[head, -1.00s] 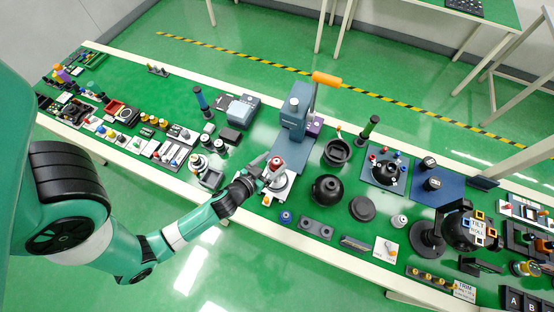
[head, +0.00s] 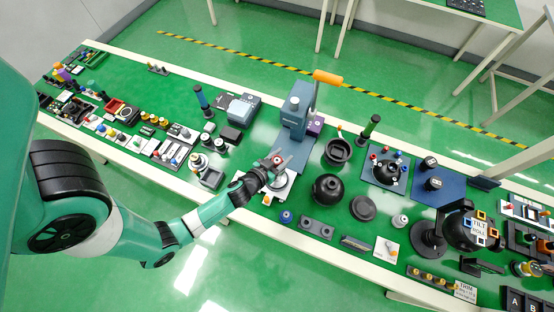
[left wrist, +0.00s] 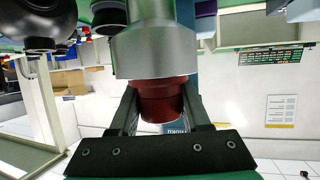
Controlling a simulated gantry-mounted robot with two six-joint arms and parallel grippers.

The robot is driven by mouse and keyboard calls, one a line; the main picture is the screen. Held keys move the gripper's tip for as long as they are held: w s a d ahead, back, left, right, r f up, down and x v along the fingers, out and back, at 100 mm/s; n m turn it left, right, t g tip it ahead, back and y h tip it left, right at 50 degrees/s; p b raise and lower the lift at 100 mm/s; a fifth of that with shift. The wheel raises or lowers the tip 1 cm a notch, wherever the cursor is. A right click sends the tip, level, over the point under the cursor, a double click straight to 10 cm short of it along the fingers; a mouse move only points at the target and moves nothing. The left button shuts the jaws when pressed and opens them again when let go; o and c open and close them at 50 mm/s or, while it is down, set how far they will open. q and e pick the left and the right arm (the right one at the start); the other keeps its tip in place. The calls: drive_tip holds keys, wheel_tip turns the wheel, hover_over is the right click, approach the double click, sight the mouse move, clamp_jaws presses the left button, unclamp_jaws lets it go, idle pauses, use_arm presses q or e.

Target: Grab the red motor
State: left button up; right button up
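The red motor (head: 277,160) stands on a white round base (head: 281,183) in front of the blue-grey press. In the left wrist view its dark red end (left wrist: 163,103) joins a wider silver part (left wrist: 155,52). My left gripper (head: 281,155) reaches it from the front left, with its fingers spread on either side of the red end. In the left wrist view the fingers (left wrist: 160,100) flank the red part, and a narrow gap shows beside the left finger. Contact at the fingertips is partly hidden. My right gripper is not in view.
The blue-grey press (head: 296,112) with an orange handle (head: 327,77) stands just behind the motor. A black sphere (head: 328,189) is to the right. A blue knob (head: 286,216) lies near the front edge.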

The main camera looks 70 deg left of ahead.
sight(277, 156)
use_arm(q)
clamp_jaws()
drive_tip(key=shift+r, duration=0.25)
drive_tip(key=r+p, duration=0.2)
drive_tip(key=r, duration=0.1)
drive_tip(key=shift+s+d+r, duration=0.15)
drive_tip(key=shift+d+r, duration=0.05)
drive_tip(key=shift+r, duration=0.05)
drive_tip(key=s+d+r, duration=0.1)
drive_tip(key=d+r, duration=0.1)
drive_tip(key=r, duration=0.1)
drive_tip(key=s+d+r, duration=0.1)
drive_tip(key=shift+s+r+p, duration=0.15)
drive_tip(key=shift+s+p, duration=0.15)
drive_tip(key=shift+p, duration=0.1)
drive_tip(key=w+d+p+v, duration=0.1)
drive_tip(key=p+v, duration=0.2)
drive_tip(key=v, duration=0.7)
drive_tip(key=shift+d+r, duration=0.35)
drive_tip(key=shift+d, duration=0.05)
